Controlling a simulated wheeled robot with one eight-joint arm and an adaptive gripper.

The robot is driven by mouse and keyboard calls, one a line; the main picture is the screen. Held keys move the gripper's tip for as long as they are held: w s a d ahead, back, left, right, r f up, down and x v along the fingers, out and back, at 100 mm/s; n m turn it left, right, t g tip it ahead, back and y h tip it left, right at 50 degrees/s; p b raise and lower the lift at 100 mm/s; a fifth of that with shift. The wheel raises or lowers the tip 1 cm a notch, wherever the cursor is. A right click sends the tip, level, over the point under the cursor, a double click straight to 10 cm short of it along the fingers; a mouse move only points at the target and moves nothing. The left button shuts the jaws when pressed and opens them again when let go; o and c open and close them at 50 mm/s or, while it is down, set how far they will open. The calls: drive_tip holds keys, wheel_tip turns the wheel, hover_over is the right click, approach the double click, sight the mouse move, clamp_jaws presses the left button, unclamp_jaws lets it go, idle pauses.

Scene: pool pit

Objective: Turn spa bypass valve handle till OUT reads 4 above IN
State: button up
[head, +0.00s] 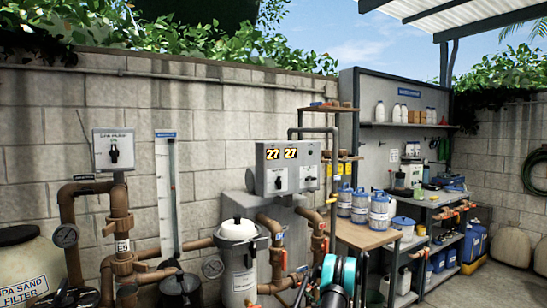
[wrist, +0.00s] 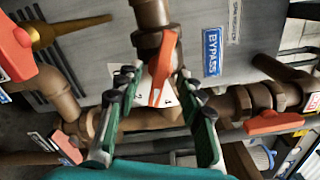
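The orange spa bypass valve handle (wrist: 163,68) is in the upper middle of the wrist view, on a brown pipe beside a blue BYPASS label (wrist: 212,52). A pale plate with small marks lies behind it. My gripper (wrist: 157,76) is open, with its green and black fingers on either side of the handle. The right finger looks closer to it; contact cannot be told. In the head view, the grey heater box (head: 287,168) has two lit displays, left (head: 272,154) and right (head: 290,153). Both appear to read 27. Their IN and OUT labels are too small to read.
Another orange handle (wrist: 274,122) sits right of my gripper and a red-orange one (wrist: 14,48) at far left, both on brown pipes. A white-lidded filter housing (head: 238,262) stands left of the heater pipes. A wooden bench (head: 365,236) with blue-white tubs stands to the right.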

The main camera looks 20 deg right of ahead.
drive_tip(key=s, duration=0.6)
drive_tip(key=shift+s+d, duration=0.15)
drive_tip(key=shift+d, duration=0.1)
